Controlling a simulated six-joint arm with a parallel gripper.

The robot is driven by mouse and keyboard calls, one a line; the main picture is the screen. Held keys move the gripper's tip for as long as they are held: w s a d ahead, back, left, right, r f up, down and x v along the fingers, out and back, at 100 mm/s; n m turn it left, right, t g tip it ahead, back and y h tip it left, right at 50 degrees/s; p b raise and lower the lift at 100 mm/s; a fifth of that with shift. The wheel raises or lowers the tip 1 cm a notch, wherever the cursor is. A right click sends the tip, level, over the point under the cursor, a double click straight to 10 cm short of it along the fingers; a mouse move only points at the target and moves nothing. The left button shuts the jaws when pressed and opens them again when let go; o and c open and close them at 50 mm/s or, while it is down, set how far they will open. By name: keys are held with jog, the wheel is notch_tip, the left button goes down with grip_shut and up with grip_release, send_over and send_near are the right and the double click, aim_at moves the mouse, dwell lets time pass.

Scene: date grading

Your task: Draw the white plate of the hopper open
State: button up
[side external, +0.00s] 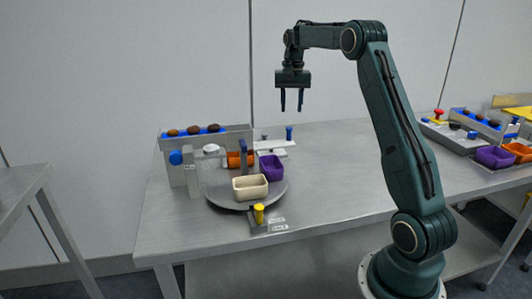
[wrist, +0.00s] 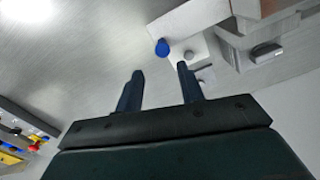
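The white plate (side external: 272,147) lies flat at the right end of the grey hopper (side external: 225,140), behind the purple bin. A blue knob (side external: 289,132) stands up at its outer end. In the wrist view the white plate (wrist: 190,22) is at the upper right, with the blue knob (wrist: 162,47) beyond my fingertips. My gripper (side external: 291,101) is high above the table, over the plate's area, pointing down. Its two fingers are apart with nothing between them, also in the wrist view (wrist: 160,70). How far the plate is drawn out I cannot tell.
A round turntable (side external: 222,203) in front of the hopper carries a cream bin (side external: 250,187), a purple bin (side external: 271,168) and an orange bin (side external: 238,160). A yellow knob (side external: 259,213) stands at its front. The table right of the plate is clear. A similar station stands far right.

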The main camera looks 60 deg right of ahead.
jog(key=shift+r, duration=2.15)
jog(key=s+a+r+n+t+h, duration=0.1)
jog(key=s+a+r+n, duration=0.25)
jog(key=a, duration=0.75)
jog(key=s+a+r+n+t, duration=0.15)
jog(key=s+a+r, duration=0.25)
jog(key=a, duration=0.6)
jog(key=s+a+f+n+t, duration=0.1)
jog(key=s+a+f+n, duration=0.2)
jog(key=s+a, duration=0.4)
jog(key=s+a+f+n+t+y, duration=0.1)
jog(key=s+a+f+n+t, duration=0.1)
jog(key=s+a+f+n, duration=0.2)
jog(key=s+a+f, duration=0.1)
jog(key=s+a, duration=0.2)
jog(key=s, duration=0.3)
jog(key=shift+s+f, duration=0.2)
jog(key=shift+f, duration=0.05)
